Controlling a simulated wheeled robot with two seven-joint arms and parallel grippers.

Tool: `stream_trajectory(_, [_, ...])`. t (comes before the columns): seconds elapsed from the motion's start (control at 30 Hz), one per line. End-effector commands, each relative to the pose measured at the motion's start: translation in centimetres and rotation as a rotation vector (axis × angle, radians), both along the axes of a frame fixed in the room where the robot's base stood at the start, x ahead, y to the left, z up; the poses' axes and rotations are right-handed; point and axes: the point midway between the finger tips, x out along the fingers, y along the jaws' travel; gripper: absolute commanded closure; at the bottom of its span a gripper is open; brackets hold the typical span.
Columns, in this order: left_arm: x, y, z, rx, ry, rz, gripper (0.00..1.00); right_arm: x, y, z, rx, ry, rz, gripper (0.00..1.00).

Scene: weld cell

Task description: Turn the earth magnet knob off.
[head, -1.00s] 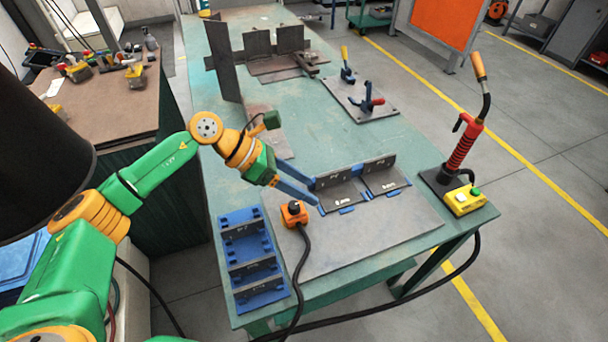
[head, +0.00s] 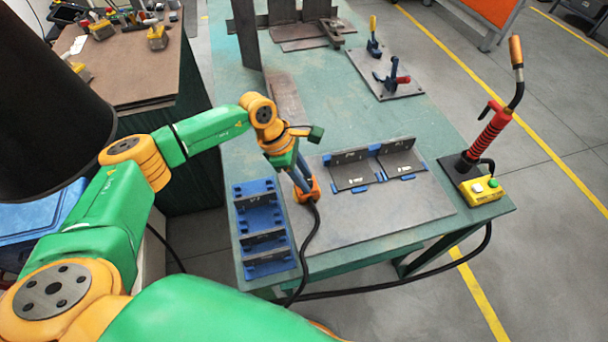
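The earth magnet (head: 312,192) is a small orange block with a black cable, sitting on the grey steel plate (head: 385,217) near its left edge. Its black knob, seen on top earlier, is now hidden behind my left gripper. My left gripper (head: 303,187) points down at the magnet, with its blue fingers at the magnet's top. The fingers overlap in this view, so I cannot tell how far apart they are or whether they grip the knob. My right gripper is not in view.
A blue rack (head: 240,188) with dark plates stands left of the magnet. Two angled dark pieces (head: 352,176) in blue holders stand to the right. A welding torch (head: 487,138) and a yellow button box (head: 470,194) are at the table's right corner. Clamps (head: 391,80) stand farther back.

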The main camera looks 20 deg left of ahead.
Motion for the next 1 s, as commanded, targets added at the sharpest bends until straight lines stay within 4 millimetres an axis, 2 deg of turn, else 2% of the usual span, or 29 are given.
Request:
stream_trajectory(0.03, [-0.1, 0.0, 0.0, -0.001, 0.003, -0.001, 0.82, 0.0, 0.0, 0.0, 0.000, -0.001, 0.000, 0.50])
stream_trajectory(0.1, [-0.1, 0.0, 0.0, -0.002, 0.003, -0.001, 1.00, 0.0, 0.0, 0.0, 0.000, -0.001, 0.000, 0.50])
stream_trajectory(0.37, [-0.1, -0.1, 0.0, -0.002, 0.003, 0.011, 1.00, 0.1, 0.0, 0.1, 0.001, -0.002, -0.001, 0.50])
stream_trajectory(0.57, [-0.2, -0.1, 0.1, -0.002, 0.004, 0.089, 1.00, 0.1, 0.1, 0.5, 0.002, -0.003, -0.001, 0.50])
stream_trajectory(1.0, [-0.4, -0.2, 0.0, -0.002, 0.004, 0.470, 1.00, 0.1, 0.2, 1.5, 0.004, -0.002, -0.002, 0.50])
